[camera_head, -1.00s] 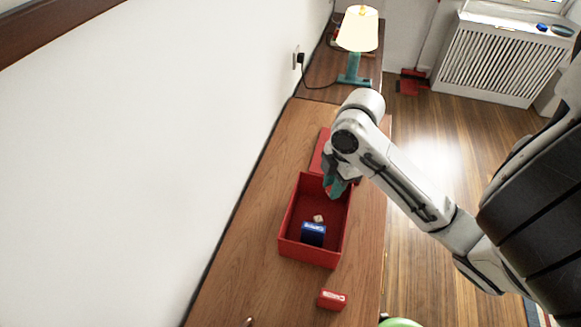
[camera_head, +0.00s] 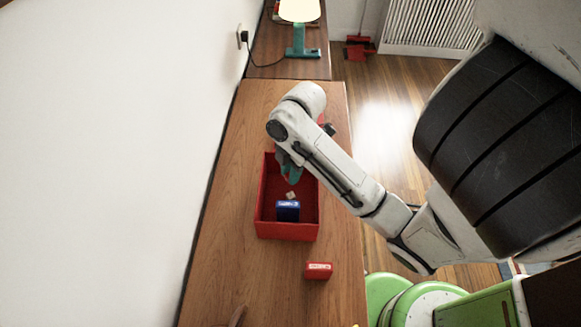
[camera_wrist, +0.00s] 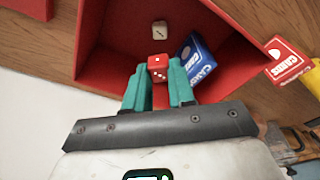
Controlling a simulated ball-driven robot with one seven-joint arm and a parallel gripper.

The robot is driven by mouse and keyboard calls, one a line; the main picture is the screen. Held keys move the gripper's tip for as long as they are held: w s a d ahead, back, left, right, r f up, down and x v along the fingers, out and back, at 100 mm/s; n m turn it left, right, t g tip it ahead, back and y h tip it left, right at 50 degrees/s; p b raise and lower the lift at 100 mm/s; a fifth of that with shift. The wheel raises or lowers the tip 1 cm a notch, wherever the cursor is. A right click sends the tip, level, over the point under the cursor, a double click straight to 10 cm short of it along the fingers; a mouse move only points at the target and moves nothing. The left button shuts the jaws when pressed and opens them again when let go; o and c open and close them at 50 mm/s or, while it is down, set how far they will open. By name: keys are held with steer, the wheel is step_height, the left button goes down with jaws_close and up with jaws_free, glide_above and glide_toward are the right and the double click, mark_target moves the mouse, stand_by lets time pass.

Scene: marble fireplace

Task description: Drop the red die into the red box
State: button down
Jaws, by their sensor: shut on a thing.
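The red die (camera_wrist: 158,68) with white pips is held between the teal fingertips of my gripper (camera_wrist: 158,84) in the wrist view. The red box (camera_wrist: 92,67) is open, and the gripper with the die is over its inside. In the head view the red box (camera_head: 286,231) stands on the wooden table, and my gripper (camera_head: 290,172) is at its far end, partly hidden by my arm. The red die cannot be made out in the head view. How high the die is above the box floor is hard to tell.
Inside the box are a pale die (camera_head: 291,195) and a blue card pack (camera_head: 288,210). A red card pack (camera_head: 318,270) lies on the table (camera_head: 225,270) near the box. A lamp (camera_head: 301,40) stands beyond. The wall (camera_head: 110,150) borders the table's left side.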

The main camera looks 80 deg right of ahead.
steer(key=c, duration=0.9)
jaws_free()
steer(key=shift+o, duration=0.2)
step_height(320, 180, up, 11)
steer(key=s+d, duration=0.1)
steer(key=shift+f+p, duration=0.15)
steer(key=shift+p, duration=0.2)
steer(key=shift+s+d, duration=0.1)
steer(key=shift+s, duration=0.05)
